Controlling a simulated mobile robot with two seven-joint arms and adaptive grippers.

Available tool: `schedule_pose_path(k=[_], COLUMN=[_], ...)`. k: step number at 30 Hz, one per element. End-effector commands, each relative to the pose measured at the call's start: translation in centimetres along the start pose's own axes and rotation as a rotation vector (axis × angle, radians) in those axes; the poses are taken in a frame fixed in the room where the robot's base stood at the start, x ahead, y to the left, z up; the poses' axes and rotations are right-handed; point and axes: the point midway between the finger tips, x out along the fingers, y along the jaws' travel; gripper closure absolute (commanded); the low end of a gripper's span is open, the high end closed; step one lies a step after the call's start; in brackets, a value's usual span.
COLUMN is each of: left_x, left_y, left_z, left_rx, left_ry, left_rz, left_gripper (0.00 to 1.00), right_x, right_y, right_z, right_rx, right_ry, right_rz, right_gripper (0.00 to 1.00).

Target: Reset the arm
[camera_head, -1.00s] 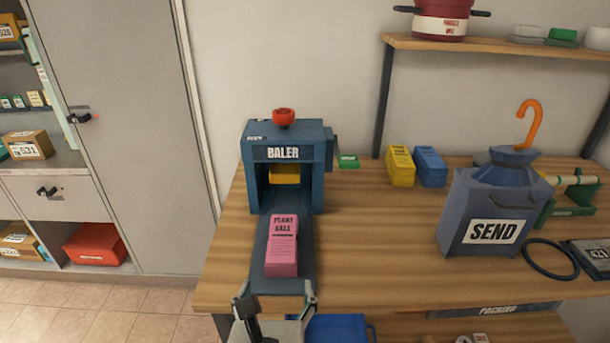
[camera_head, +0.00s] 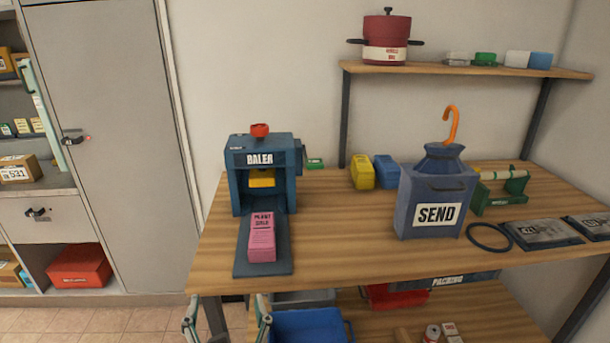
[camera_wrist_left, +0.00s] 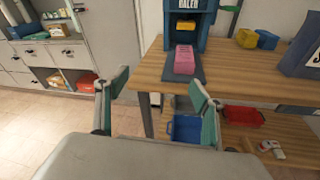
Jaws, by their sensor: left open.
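My left gripper (camera_head: 228,316) is at the bottom of the head view, in front of and below the table's front edge. Its two fingers are spread apart with nothing between them. The fingers also show in the left wrist view (camera_wrist_left: 158,105), pointing toward the table. A pink labelled block (camera_head: 262,238) lies on the dark tray of the blue baler (camera_head: 291,152), apart from the gripper. It also shows in the left wrist view (camera_wrist_left: 184,58). My right gripper is not in view.
The wooden table (camera_head: 340,247) carries a blue SEND box (camera_head: 405,205), yellow (camera_head: 363,172) and blue (camera_head: 386,171) blocks. A blue bin (camera_head: 308,326) sits on the lower shelf. A grey cabinet (camera_head: 108,140) stands at the left. Tiled floor is free left of the table.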

Motion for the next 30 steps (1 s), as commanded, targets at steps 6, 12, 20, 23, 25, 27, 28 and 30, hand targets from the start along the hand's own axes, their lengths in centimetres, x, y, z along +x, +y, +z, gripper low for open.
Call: schedule_pose_path(k=[6,12,20,23,25,27,28,30], left_x=[0.8,-0.2,-0.2,0.1,0.1,-0.1,-0.2,-0.5], left_y=[4.7,3.4,-3.8,-5.1,-5.2,-4.6,-4.2,-3.0], left_z=[3.5,4.7,-5.4,-12.2,-17.0,-21.8,-23.6,-27.6], left_rx=[0.413,1.017,1.937,2.253,2.444,2.616,2.680,2.813], left_ry=[-0.273,-0.522,-0.744,-0.793,-0.817,-0.833,-0.837,-0.845], left_rz=[0.235,0.374,0.268,0.143,0.037,-0.077,-0.126,-0.239], left_gripper=[0.32,0.32,0.32,0.32,0.32,0.32,0.32,0.32], right_x=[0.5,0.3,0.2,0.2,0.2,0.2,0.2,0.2], right_y=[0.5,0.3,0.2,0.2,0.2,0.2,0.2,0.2], right_z=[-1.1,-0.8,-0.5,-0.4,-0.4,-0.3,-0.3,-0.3], right_rx=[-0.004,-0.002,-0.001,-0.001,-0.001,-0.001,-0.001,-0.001], right_ry=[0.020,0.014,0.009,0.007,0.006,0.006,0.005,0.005], right_rz=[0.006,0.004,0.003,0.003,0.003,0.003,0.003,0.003], right_gripper=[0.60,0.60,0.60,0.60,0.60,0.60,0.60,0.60])
